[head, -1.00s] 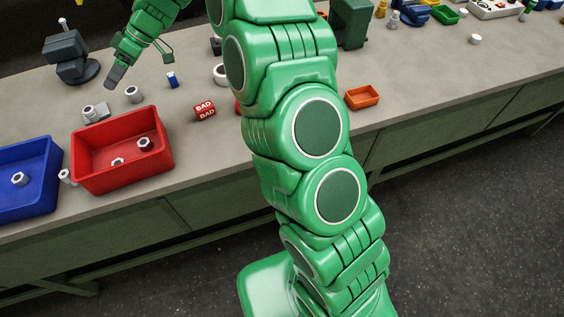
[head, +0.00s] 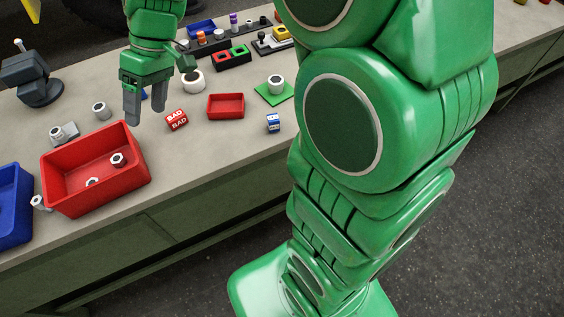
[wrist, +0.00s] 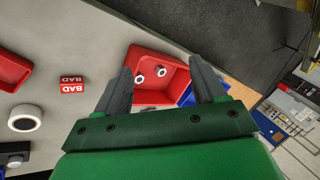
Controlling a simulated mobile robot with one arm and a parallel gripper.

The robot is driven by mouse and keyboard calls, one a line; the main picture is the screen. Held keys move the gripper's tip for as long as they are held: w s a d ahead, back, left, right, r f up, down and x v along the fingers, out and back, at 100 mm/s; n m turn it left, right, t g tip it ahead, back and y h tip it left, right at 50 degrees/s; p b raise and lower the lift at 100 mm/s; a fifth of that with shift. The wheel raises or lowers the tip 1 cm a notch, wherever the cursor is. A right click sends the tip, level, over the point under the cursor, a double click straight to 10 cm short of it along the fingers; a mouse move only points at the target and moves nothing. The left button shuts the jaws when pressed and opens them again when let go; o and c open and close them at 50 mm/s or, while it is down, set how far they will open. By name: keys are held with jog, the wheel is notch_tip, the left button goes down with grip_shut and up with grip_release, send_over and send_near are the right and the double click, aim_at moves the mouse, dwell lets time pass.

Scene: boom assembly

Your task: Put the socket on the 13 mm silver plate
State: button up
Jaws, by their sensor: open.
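The silver-grey plate (head: 72,130) lies on the bench behind the red bin in the head view. A grey socket (head: 57,133) is at its left part; I cannot tell whether it sits flat. Another grey socket (head: 100,110) stands on the bench behind the plate, to its right. Two more sockets, one (head: 118,159) and another (head: 92,182), are in the red bin (head: 50,170). No size marking is readable. My gripper (head: 132,118) is open, between the standing socket and the BAD block. The wrist view shows its fingers (wrist: 163,82) apart with nothing held between them.
A blue bin (head: 14,190) stands left of the red bin. The red BAD block (head: 176,119), a white ring (head: 193,80), a small red tray (head: 226,105) and a green plate (head: 262,90) bearing a socket are to the right. A dark vise-like fixture (head: 30,78) stands behind left.

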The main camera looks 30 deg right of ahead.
jog(key=s+d+f+m+h, duration=0.1)
jog(key=s+d+m, duration=0.3)
jog(key=s+d, duration=0.5)
jog(key=s+d+f+m+h, duration=0.1)
jog(key=s+d+m+h, duration=0.3)
jog(key=s+d, duration=0.5)
jog(key=s, duration=0.5)
jog(key=shift+s+m+t, duration=0.3)
jog(key=shift+s, duration=0.05)
